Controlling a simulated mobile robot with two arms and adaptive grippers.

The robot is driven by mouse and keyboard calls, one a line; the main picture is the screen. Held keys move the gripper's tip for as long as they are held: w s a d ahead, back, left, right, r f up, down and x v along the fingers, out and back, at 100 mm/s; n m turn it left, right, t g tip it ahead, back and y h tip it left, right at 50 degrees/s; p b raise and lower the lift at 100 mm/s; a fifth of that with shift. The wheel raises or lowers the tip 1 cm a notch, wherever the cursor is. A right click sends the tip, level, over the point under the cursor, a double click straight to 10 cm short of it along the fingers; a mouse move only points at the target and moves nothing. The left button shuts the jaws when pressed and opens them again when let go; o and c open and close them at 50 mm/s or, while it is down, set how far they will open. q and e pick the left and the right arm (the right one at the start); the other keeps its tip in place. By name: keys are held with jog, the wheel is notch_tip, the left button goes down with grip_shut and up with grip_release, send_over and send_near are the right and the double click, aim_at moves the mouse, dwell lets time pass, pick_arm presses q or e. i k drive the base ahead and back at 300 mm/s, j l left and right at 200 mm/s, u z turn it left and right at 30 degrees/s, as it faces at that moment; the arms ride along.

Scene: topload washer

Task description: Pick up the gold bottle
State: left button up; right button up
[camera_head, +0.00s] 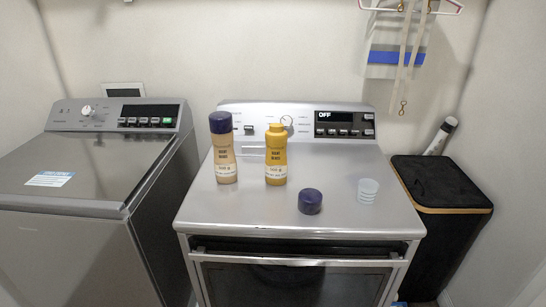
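The gold bottle (276,157) stands upright on the top of the silver dryer-like machine (345,205), near its control panel. It is yellow-gold with a pale label and has no purple cap on it. A second, paler tan bottle (224,160) with a dark purple cap stands upright just to its left, with a small gap between them. A loose dark purple cap (310,201) sits in front and to the right of the gold bottle. Neither of my grippers is in view.
A translucent cup (367,190) stands at the right of the machine top. The front of the top is clear. A topload washer (75,180) stands to the left across a gap. A black hamper (441,182) is on the right. Straps and hangers (405,50) hang on the wall.

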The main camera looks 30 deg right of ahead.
aim_at(275, 138)
jog(key=z, duration=1.55)
jog(key=k+j+u, duration=0.15)
jog(key=j, duration=0.25)
jog(key=i, duration=0.05)
